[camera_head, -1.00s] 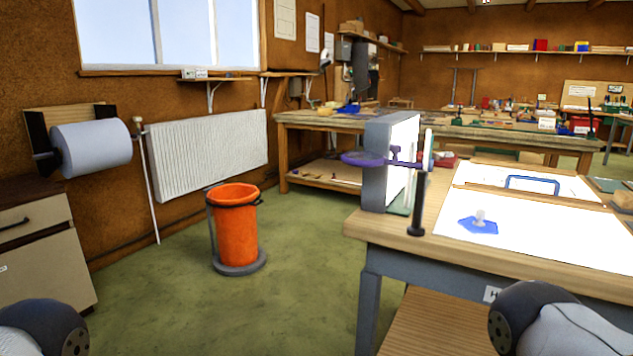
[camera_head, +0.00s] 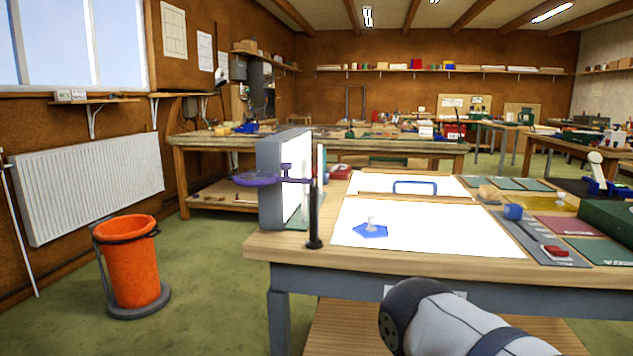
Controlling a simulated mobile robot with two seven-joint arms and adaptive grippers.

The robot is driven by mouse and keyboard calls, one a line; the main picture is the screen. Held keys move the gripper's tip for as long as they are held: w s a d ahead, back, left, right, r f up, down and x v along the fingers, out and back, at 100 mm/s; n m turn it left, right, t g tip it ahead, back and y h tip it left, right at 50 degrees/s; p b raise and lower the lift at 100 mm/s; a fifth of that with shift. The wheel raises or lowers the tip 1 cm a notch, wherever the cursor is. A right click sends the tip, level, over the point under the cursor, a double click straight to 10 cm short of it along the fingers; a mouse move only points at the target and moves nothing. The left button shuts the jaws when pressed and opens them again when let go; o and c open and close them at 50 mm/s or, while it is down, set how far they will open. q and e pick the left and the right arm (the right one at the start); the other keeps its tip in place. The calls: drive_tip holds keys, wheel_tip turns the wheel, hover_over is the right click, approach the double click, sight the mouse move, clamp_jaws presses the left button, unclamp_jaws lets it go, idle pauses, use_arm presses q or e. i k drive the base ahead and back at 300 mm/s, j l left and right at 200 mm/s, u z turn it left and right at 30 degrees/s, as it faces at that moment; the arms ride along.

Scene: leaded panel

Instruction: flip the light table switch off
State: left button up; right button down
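The light table's glowing white surface (camera_head: 435,228) is lit, set into a wooden workbench (camera_head: 365,259) ahead. A blue piece with a clear knob (camera_head: 371,229) lies on it. A small red block (camera_head: 556,250) sits on a grey strip to the right of the lit surface; I cannot tell whether it is the switch. No other switch can be made out. Part of my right arm shows at the bottom, in front of the bench, but neither gripper is in view.
An upright grey panel (camera_head: 270,180) with a purple clamp (camera_head: 255,180) stands at the bench's left end, beside a black post (camera_head: 314,215). An orange bin (camera_head: 130,262) stands on the floor at left. Green floor between bin and bench is clear.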

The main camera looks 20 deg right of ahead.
sight(555, 251)
drive_tip(key=z, duration=1.9)
